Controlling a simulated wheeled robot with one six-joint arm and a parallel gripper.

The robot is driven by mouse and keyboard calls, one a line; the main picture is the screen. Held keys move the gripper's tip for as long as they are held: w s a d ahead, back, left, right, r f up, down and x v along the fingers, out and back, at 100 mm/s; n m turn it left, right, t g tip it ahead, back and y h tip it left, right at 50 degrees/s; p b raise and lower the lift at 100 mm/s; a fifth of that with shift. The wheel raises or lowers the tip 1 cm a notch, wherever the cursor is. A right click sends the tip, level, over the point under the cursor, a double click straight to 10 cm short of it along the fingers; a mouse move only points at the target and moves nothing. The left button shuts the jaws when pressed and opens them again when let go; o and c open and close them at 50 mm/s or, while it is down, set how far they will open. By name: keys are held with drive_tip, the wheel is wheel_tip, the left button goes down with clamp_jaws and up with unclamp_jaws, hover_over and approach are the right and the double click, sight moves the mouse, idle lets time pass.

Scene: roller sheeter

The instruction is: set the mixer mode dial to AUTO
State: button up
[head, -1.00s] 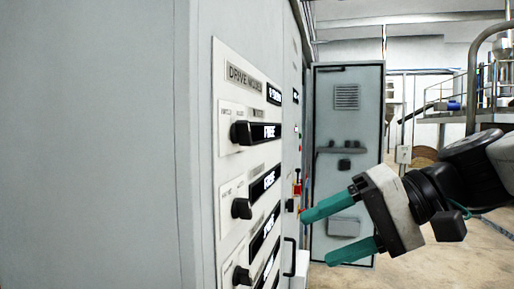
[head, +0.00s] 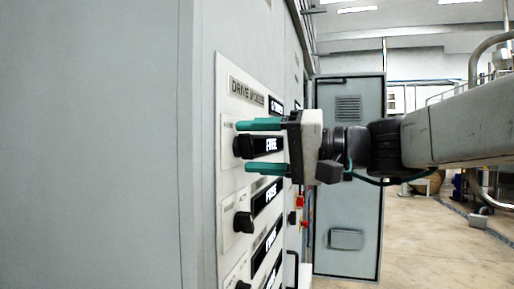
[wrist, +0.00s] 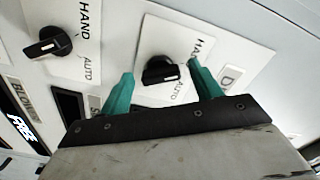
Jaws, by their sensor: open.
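The upper black dial (head: 243,146) sits on a white plate on the cabinet's panel, beside a black display reading FREE. In the wrist view this dial (wrist: 160,72) has HAND and AUTO printed beside it; its exact pointer setting is hard to tell. Its name is not readable, so I cannot confirm it is the mixer's. My gripper (head: 246,147) is open, with one teal finger above the dial and one below. In the wrist view the fingers of my gripper (wrist: 161,76) stand on either side of the dial; contact cannot be told.
A second dial (head: 242,221) sits below, also with HAND and AUTO beside it in the wrist view (wrist: 48,42). A nameplate there begins "BLOW". More dials and displays continue down the panel. An open cabinet door (head: 347,205) stands behind my gripper.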

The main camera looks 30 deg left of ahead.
drive_tip(key=shift+a, duration=0.15)
drive_tip(key=c, duration=1)
drive_tip(key=m, duration=0.5)
drive_tip(key=shift+m, duration=0.4)
drive_tip(key=m, duration=0.5)
drive_tip(key=shift+m, duration=0.7)
drive_tip(key=o, duration=1)
